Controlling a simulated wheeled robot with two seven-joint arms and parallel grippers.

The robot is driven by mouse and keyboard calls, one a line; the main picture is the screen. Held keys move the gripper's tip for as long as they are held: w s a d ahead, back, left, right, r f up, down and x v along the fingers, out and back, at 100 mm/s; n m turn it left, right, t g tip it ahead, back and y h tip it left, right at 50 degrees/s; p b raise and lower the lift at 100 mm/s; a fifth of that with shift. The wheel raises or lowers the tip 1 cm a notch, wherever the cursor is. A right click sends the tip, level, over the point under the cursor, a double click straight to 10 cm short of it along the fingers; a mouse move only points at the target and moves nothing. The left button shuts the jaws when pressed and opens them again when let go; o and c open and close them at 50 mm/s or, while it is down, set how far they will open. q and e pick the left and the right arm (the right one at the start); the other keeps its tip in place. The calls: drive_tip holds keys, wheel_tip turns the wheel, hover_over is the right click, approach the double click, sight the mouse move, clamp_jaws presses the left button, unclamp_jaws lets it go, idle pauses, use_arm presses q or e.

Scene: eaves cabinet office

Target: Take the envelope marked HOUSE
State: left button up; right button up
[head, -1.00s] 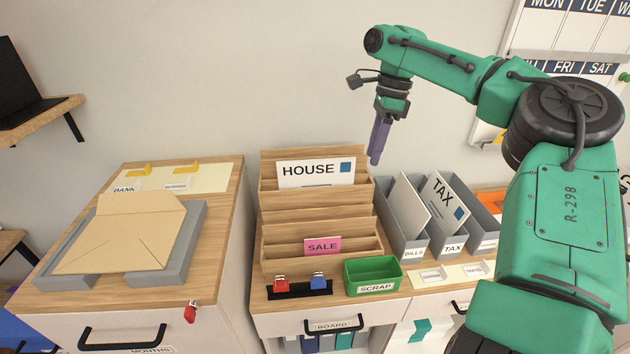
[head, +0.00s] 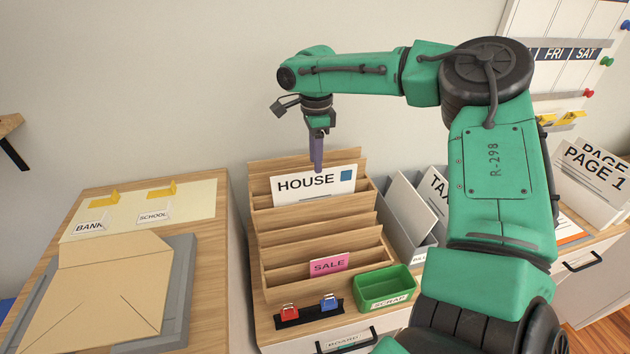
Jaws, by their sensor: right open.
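The white envelope marked HOUSE (head: 308,187) stands upright in the back slot of the wooden tiered rack (head: 290,240). A small blue square shows at its upper right corner, and its lower edge is hidden by the slot's front board. My right gripper (head: 317,166) points down just above the envelope's top edge, near its middle. Its purple fingers look close together from this side, but it is open with nothing seen in it. I cannot tell whether the fingertips are in front of, behind or astride the envelope. My left gripper is not in view.
A pink SALE card (head: 329,264) stands in a lower slot. A green SCRAP bin (head: 384,288) and red and blue clips (head: 308,312) are in front. Grey files (head: 407,220) stand close on the right. A tan envelope (head: 95,290) lies on the left cabinet.

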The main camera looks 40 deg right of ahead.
drive_tip(key=p, duration=0.2)
hover_over(315, 194)
drive_tip(key=f, duration=0.4)
drive_tip(key=shift+w+d+f, duration=0.1)
drive_tip(key=shift+w+f, duration=0.15)
drive_tip(key=shift+s+f, duration=0.15)
drive_tip(key=shift+f, duration=0.05)
drive_tip(key=shift+s, duration=0.1)
drive_tip(key=shift+c, duration=0.9)
clamp_jaws()
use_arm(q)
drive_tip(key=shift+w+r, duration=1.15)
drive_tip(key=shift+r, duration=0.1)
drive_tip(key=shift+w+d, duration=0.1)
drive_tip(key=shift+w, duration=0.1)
